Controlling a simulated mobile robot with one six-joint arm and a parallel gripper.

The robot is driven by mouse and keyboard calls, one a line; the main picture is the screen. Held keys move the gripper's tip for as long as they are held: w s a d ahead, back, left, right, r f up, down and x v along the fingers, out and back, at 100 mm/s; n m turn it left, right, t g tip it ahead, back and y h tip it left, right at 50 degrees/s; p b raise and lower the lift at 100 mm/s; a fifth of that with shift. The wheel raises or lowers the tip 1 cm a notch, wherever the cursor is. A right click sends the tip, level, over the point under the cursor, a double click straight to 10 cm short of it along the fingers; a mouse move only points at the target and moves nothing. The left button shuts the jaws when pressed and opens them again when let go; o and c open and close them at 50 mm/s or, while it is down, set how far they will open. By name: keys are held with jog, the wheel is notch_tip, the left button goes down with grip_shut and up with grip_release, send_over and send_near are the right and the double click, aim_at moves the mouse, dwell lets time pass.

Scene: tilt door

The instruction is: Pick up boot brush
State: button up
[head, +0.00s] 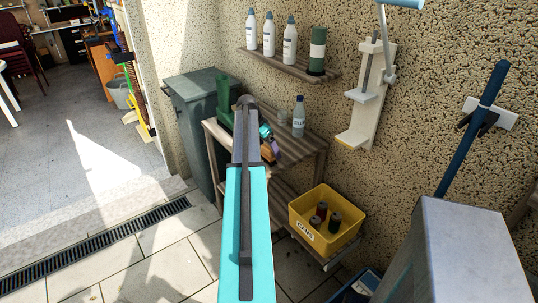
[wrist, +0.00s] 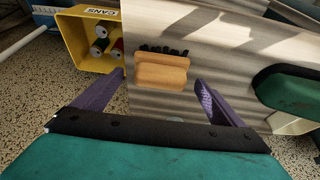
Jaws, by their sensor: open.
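The boot brush (wrist: 161,71) is a tan wooden block with dark bristles along its far edge. It lies on the grey-brown wooden top of a small shelf table (wrist: 225,60). In the wrist view my gripper (wrist: 160,79) has its two purple fingers spread wide, one on each side of the brush. Nothing is held, and there is a gap between each finger and the brush. I cannot tell the height of the fingertips above the wood. In the head view my arm hides much of the table, and the brush is hard to make out.
A green boot (head: 225,100) stands on the table's left, and a clear bottle (head: 298,117) stands at the back. A yellow cans box (head: 326,228) sits lower right. A wall shelf (head: 285,65) holds several bottles above. A dark green bin (head: 190,125) stands left.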

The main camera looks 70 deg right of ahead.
jog(key=shift+p+x, duration=0.8)
jog(key=shift+x, duration=1.5)
jog(key=shift+s, duration=0.15)
jog(key=shift+r, duration=0.1)
jog(key=c, duration=1.3)
jog(key=shift+r, duration=0.1)
jog(key=shift+r+b, duration=0.75)
jog(key=shift+r, duration=0.6)
jog(key=w+a+b, duration=0.1)
jog(key=a, duration=0.4)
jog(key=w+a+r+b, duration=0.1)
jog(key=a, duration=0.4)
jog(key=w+a+r+b, duration=0.1)
jog(key=w+a, duration=0.1)
jog(key=a, duration=0.3)
jog(key=shift+w+a+b, duration=0.1)
jog(key=shift+a+b, duration=0.15)
jog(key=shift+b, duration=0.15)
